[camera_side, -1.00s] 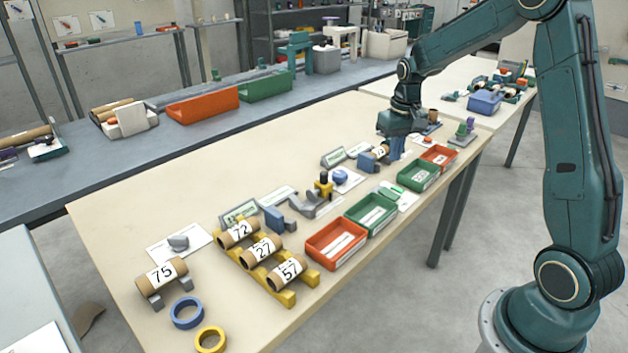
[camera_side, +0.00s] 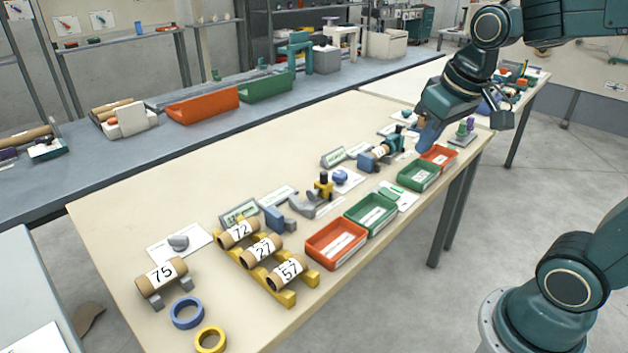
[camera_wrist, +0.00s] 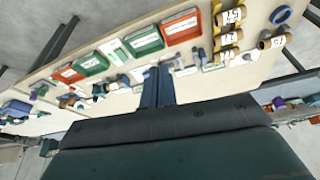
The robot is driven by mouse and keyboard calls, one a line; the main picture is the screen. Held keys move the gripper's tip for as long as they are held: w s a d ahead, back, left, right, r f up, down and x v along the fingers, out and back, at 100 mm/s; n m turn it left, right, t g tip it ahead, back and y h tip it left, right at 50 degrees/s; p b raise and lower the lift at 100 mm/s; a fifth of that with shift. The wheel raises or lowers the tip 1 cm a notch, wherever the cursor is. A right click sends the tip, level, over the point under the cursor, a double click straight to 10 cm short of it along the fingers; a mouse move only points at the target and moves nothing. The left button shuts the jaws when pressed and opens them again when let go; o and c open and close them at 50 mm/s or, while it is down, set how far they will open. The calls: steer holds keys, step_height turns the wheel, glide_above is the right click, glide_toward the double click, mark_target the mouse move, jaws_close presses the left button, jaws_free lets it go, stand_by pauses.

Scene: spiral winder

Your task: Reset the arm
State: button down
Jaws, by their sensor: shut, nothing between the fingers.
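My gripper (camera_side: 425,138) is shut and empty, held tilted above the far right end of the table near the small orange tray. Its blue fingers (camera_wrist: 158,88) also show together in the wrist view. The winder (camera_side: 368,160) stands on the table just left of the gripper, with a short cardboard tube (camera_side: 379,152) in it, apart from the fingers. Cardboard tubes numbered 72 (camera_side: 238,233), 27 (camera_side: 262,250) and 57 (camera_side: 286,271) lie on a yellow rack (camera_side: 284,297). Tube 75 (camera_side: 162,275) lies on a grey cradle at the near left.
Orange (camera_side: 335,262) and green (camera_side: 388,226) trays line the table's right edge, with a smaller green tray (camera_side: 432,178) and orange tray (camera_side: 452,161) farther back. A blue ring (camera_side: 172,313) and yellow ring (camera_side: 200,344) lie in front. The table's left half (camera_side: 190,180) is mostly clear.

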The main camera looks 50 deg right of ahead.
steer(key=s+a+n+t, duration=0.1)
steer(key=s+a, duration=0.3)
steer(key=s, duration=0.5)
steer(key=shift+s+a+n+t+y, duration=0.2)
steer(key=shift+n+t+y, duration=0.1)
steer(key=shift+n, duration=0.1)
